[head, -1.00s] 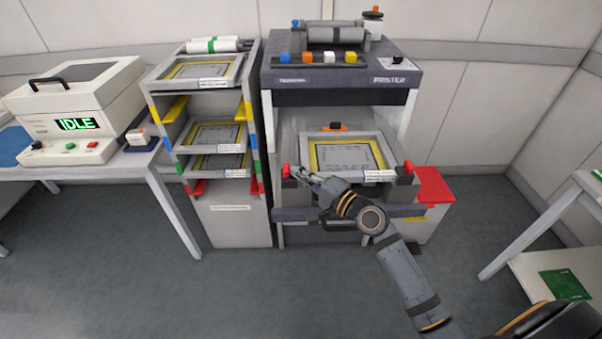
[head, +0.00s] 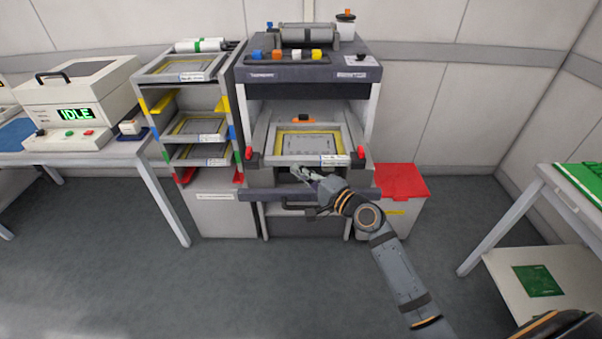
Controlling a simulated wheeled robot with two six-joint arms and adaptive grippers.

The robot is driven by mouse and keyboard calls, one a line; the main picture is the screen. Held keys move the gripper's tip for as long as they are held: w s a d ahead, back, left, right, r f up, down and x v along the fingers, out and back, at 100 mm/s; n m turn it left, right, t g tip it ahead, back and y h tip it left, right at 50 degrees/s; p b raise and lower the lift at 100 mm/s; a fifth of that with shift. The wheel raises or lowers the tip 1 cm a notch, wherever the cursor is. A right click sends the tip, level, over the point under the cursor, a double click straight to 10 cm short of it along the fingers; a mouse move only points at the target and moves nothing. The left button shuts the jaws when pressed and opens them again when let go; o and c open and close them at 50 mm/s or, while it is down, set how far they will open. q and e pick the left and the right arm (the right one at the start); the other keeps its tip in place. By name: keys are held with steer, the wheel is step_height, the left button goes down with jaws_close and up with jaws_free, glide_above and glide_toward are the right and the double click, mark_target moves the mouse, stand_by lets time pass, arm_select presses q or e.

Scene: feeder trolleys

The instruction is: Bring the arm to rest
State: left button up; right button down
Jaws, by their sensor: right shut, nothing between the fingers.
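My right arm (head: 397,268) reaches in from the lower right. Its gripper (head: 296,174) is shut and empty, just in front of the printer's pulled-out drawer. It overlaps the drawer's front edge in the picture; I cannot tell whether it touches. The printer (head: 302,75) stands in the middle. A framed stencil (head: 262,142) with a yellow border lies in its drawer, between two red clamps. A dark handle sits below the drawer front, partly behind my gripper. My left gripper is not in view.
A rack (head: 218,205) with several framed stencils stands left of the printer. A table with a machine (head: 84,105) reading IDLE is farther left. A red-lidded bin (head: 402,181) stands right of the printer. A white table (head: 563,197) with green boards is at the right. The floor in front is clear.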

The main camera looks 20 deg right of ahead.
steer(key=s+a+f+n+g+h, duration=0.25)
steer(key=s+f+n+g, duration=0.55)
steer(key=s+f, duration=0.4)
steer(key=s+d+f+n+g+h, duration=0.25)
steer(key=s+d, duration=0.25)
steer(key=s, duration=0.3)
steer(key=s+d+f+n+g+h, duration=0.2)
steer(key=s+d+f+n+h, duration=0.15)
steer(key=s, duration=0.45)
steer(key=d+f+m+p, duration=0.1)
steer(key=d+f+p, duration=0.1)
steer(key=f, duration=0.7)
steer(key=d+f+p, duration=0.1)
steer(key=f+p, duration=0.2)
steer(key=f, duration=0.7)
arm_select(q)
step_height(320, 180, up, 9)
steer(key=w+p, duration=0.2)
steer(key=p, duration=0.2)
arm_select(e)
steer(key=s+f+g, duration=0.1)
steer(key=s+f, duration=0.6)
steer(key=s, duration=0.3)
steer(key=s+d+f+g, duration=0.1)
steer(key=s+f, duration=0.6)
steer(key=s, duration=0.3)
steer(key=shift+s+d+f+h, duration=0.15)
steer(key=shift+d+h, duration=0.15)
steer(key=shift+h, duration=0.05)
